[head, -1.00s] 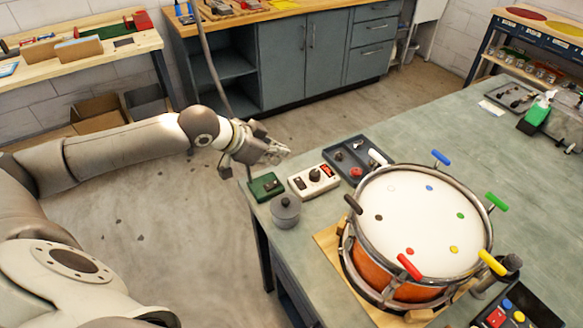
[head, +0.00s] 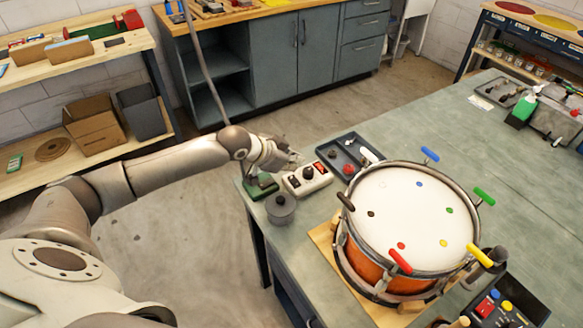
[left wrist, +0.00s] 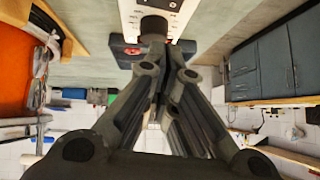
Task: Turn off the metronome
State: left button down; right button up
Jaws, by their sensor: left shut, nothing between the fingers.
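The metronome seems to be the white box (head: 296,185) with a black knob and a red switch, near the left corner of the green bench. In the left wrist view the white box (left wrist: 183,22) is at the top edge, with its black knob (left wrist: 154,27) just ahead of the fingers. My left gripper (head: 293,159) is shut and empty, close behind the box on its far left side. In the left wrist view its fingers (left wrist: 164,58) come together near the box; whether they touch it I cannot tell. My right gripper is not in view.
A green box (head: 262,193) and a grey lidded pot (head: 280,212) stand beside the metronome. A dark tray (head: 343,146) lies behind it. The drum (head: 408,222), with coloured pegs around its rim, stands to the right.

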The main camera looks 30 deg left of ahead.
aim_at(291, 179)
pick_arm(q)
jog(key=f, duration=0.3)
jog(key=shift+a+f, duration=0.1)
jog(key=shift+a, duration=0.15)
jog(key=shift+f+p, duration=0.25)
jog(key=shift+p, duration=0.05)
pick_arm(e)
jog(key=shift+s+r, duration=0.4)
pick_arm(q)
jog(key=shift+a+f, duration=0.15)
jog(key=shift+f, duration=0.15)
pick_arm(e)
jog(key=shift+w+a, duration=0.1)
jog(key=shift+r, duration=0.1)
pick_arm(q)
jog(key=shift+s+d+r+p, duration=0.1)
jog(key=shift+s+d+p, duration=0.2)
jog(key=shift+d+p, duration=0.45)
jog(key=shift+s, duration=0.1)
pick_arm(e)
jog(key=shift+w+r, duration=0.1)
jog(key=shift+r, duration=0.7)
